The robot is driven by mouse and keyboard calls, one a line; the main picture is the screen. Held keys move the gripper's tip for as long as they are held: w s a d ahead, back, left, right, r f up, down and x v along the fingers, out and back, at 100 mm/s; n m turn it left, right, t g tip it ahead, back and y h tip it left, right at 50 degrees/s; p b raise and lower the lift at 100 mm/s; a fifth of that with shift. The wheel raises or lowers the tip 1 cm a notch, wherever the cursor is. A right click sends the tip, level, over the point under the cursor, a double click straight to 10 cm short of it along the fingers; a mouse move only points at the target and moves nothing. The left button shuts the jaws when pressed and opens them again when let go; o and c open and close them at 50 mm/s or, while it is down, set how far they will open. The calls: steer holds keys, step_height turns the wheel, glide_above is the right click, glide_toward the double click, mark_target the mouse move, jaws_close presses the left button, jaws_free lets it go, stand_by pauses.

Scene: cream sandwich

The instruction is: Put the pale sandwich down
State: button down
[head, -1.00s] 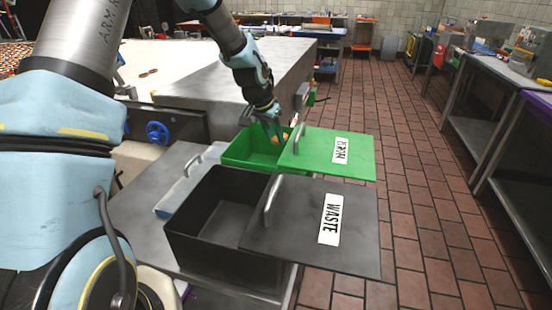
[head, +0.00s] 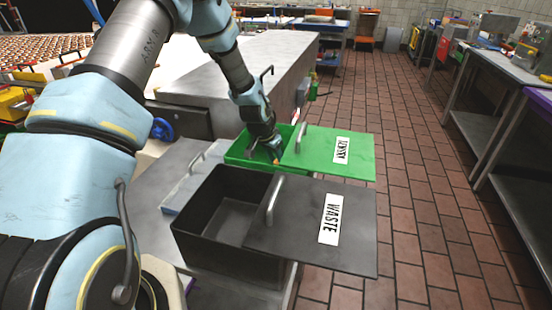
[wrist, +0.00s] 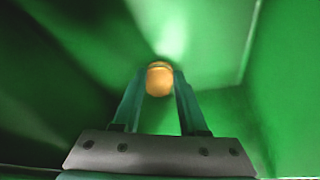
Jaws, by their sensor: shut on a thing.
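The sandwich (wrist: 159,82) is a small, round, golden-cream thing between my fingertips in the wrist view. My gripper (wrist: 160,88) is shut on it, with green walls all around. In the head view my gripper (head: 268,153) reaches down into the open green bin (head: 240,149), and only a small orange patch of the sandwich (head: 277,160) shows. I cannot tell whether the sandwich touches the bin's floor.
The green bin's lid (head: 352,158) is slid aside to the right. In front stands an open black bin (head: 210,245) with its WASTE lid (head: 350,240) also to the right. A steel counter (head: 270,65) lies behind, and tiled floor is free at right.

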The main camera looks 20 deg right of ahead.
steer(key=shift+c, duration=2.2)
jaws_free()
steer(key=shift+r, duration=0.15)
steer(key=b+v, duration=0.2)
steer(key=v, duration=1)
steer(key=shift+b, duration=0.35)
